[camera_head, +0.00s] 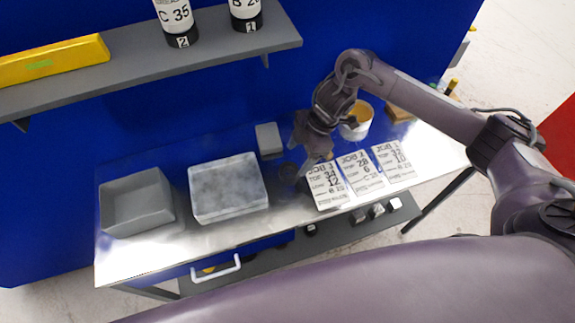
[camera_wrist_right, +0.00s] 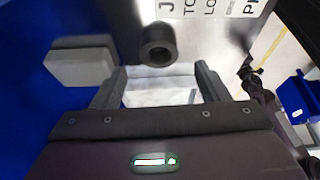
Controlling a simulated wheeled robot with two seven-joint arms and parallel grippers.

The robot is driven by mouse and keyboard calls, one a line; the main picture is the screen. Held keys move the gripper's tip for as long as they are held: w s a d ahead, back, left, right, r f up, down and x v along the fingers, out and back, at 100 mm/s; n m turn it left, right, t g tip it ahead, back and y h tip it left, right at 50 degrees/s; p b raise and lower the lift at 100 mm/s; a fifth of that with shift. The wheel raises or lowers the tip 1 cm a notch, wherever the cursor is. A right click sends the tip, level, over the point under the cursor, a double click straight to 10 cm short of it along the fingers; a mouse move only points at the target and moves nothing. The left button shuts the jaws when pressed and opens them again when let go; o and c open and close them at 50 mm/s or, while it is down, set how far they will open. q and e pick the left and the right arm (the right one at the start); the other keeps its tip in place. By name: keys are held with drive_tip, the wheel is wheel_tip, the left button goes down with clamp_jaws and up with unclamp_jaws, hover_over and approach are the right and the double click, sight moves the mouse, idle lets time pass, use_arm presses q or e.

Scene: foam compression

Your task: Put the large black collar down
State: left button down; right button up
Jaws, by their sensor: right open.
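The black collar (camera_wrist_right: 158,46) is a short dark ring with a round hole, seen in the right wrist view just beyond my fingertips. In the head view a dark round shape (camera_head: 288,170), which looks like the same collar, is on the metal bench (camera_head: 232,232) left of the job cards. My right gripper (camera_head: 304,165) is over the bench beside it. In the wrist view its two fingers (camera_wrist_right: 161,78) are apart with nothing between them, and the collar appears clear of both. My left gripper is not in view.
A grey bin (camera_head: 137,203) and a tray with a mottled grey top (camera_head: 228,187) stand left. A small grey block (camera_head: 268,139) is behind the collar. Three job cards (camera_head: 362,174) lie right, with a white cup (camera_head: 357,121) behind. A shelf (camera_head: 140,66) overhangs the back.

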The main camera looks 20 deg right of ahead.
sight(291, 173)
drive_tip(key=shift+p+x, duration=0.65)
drive_tip(key=shift+x, duration=0.4)
drive_tip(key=shift+p+x, duration=0.3)
drive_tip(key=shift+x, duration=1.5)
drive_tip(key=shift+w+a, duration=0.1)
drive_tip(key=c, duration=1.1)
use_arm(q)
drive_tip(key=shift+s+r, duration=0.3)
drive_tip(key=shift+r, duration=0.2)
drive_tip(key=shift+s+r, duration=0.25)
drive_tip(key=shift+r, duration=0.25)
use_arm(e)
drive_tip(key=shift+r, duration=0.1)
drive_tip(key=shift+c, duration=0.2)
